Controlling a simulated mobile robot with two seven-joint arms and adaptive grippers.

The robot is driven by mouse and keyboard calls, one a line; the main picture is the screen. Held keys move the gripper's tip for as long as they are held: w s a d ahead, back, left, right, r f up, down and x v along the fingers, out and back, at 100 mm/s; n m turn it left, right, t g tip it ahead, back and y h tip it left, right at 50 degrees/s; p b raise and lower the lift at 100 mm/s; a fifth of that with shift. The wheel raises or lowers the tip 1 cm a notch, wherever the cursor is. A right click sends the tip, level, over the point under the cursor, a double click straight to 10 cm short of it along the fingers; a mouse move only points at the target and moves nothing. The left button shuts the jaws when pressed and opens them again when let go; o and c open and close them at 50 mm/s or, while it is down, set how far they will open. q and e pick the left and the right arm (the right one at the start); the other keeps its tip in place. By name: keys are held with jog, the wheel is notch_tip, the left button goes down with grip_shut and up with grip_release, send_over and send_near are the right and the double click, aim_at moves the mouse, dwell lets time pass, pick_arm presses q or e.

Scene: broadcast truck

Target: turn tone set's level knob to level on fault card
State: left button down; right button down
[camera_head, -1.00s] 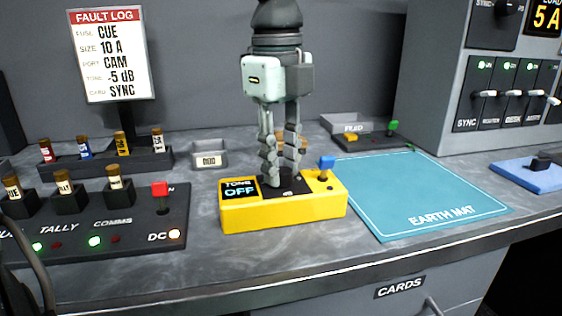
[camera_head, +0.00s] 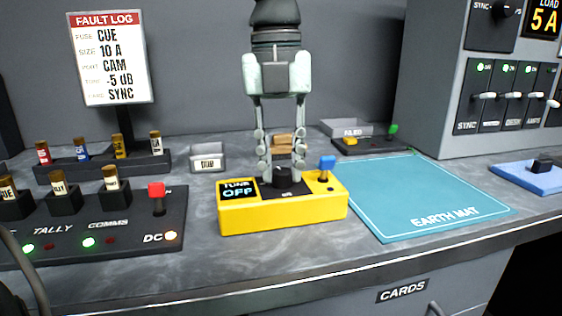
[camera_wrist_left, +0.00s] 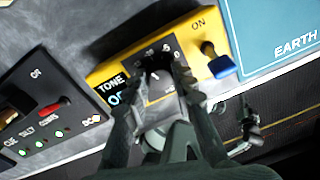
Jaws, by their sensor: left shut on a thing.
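The yellow tone set (camera_head: 290,213) stands on the bench, and its screen (camera_head: 238,190) reads TONE OFF. Its black level knob (camera_head: 284,181) is on the dark top panel; it also shows in the left wrist view (camera_wrist_left: 158,64), partly hidden by the fingers. My left gripper (camera_head: 282,176) points straight down and is shut on the knob, a finger on each side. A blue-capped switch (camera_head: 326,168) sits at the set's right end, beside an ON mark in the wrist view. The fault card (camera_head: 112,60) on its stand shows a -5 dB tone line. My right gripper is not in view.
A teal earth mat (camera_head: 430,200) lies right of the set. A panel with a red switch (camera_head: 157,192) and a fuse rack (camera_head: 105,162) are at the left. A small tray (camera_head: 208,157) and a brown block (camera_head: 282,142) are behind. The bench front is clear.

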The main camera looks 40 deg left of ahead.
pick_arm(q)
jog(key=shift+m, duration=1)
jog(key=m, duration=0.2)
jog(key=shift+m, duration=0.4)
jog(key=m, duration=0.3)
jog(key=shift+p, duration=0.4)
jog(key=shift+d+m, duration=0.1)
jog(key=shift+m, duration=1.1)
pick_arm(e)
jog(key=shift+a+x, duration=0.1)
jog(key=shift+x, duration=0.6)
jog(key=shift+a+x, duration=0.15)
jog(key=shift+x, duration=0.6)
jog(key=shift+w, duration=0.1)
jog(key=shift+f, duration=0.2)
pick_arm(q)
jog(key=c, duration=1.3)
grip_release()
jog(key=shift+o, duration=0.2)
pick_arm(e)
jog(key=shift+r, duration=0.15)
